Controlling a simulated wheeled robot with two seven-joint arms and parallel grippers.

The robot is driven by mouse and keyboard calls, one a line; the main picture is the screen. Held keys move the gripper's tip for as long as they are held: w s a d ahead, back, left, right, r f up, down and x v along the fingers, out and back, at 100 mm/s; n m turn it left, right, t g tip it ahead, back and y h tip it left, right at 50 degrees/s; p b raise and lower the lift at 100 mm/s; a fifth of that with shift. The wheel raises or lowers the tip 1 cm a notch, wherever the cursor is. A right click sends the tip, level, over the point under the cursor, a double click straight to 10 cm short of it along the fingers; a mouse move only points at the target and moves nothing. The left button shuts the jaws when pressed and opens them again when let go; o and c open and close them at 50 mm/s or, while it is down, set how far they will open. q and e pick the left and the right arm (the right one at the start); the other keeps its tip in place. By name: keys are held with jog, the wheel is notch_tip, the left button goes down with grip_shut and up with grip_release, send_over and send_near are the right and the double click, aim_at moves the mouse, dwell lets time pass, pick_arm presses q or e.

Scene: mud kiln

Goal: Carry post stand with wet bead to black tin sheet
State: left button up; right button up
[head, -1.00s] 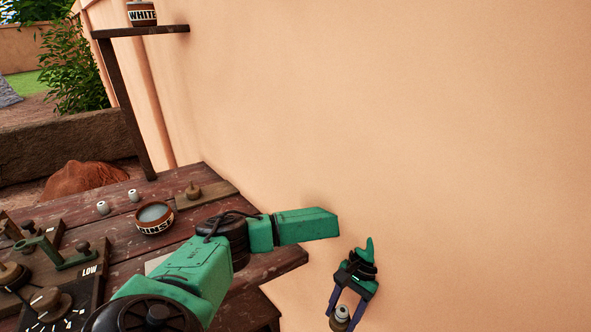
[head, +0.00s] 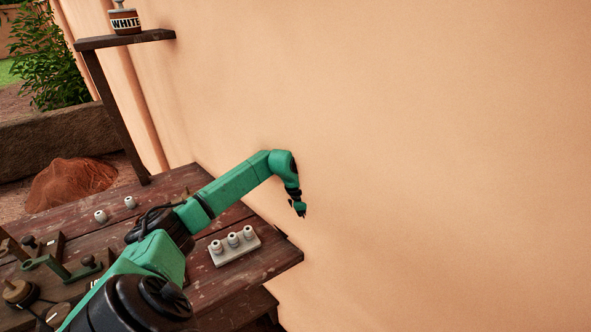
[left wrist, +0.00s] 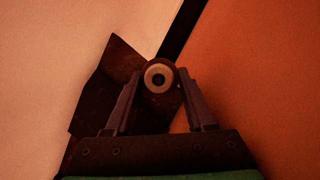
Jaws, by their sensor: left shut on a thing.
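My left gripper (head: 299,209) hangs small beyond the table's far right edge, close to the wall; what it holds is too small to tell there. In the left wrist view its two fingers (left wrist: 160,103) are shut on the post stand, seen end-on, with the pale ring-shaped bead (left wrist: 160,67) at its tip. The bead has a dark centre. The stand's lower part is hidden. I cannot pick out a black tin sheet in either view. My right gripper is not in view.
A pale block (head: 240,252) with three white pieces stands near the right edge of the wooden table (head: 215,290). Two loose white pieces (head: 100,216) lie at left. The plaster wall bounds the right.

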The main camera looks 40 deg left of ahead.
pick_arm(q)
jog(key=w+a+r+n+t+y+p, duration=0.2)
jog(key=w+a+r+n+y+p, duration=0.15)
jog(key=a+r+n, duration=0.7)
jog(key=f+n+b, duration=0.1)
jog(key=f+b, duration=0.1)
jog(key=f, duration=0.1)
jog(key=f+n+b, duration=0.1)
jog(key=f+b, duration=0.1)
jog(key=f, duration=0.2)
jog(key=f+n+y+b, duration=0.1)
jog(key=f+b, duration=0.1)
jog(key=f, duration=0.1)
jog(key=shift+s+a+f, duration=0.15)
jog(key=shift+a+f, duration=0.15)
jog(key=shift+a, duration=0.05)
jog(key=shift+r, duration=0.15)
jog(key=shift+f+b, duration=1)
jog(key=shift+f, duration=0.05)
dwell(0.4)
jog(key=o, duration=1.2)
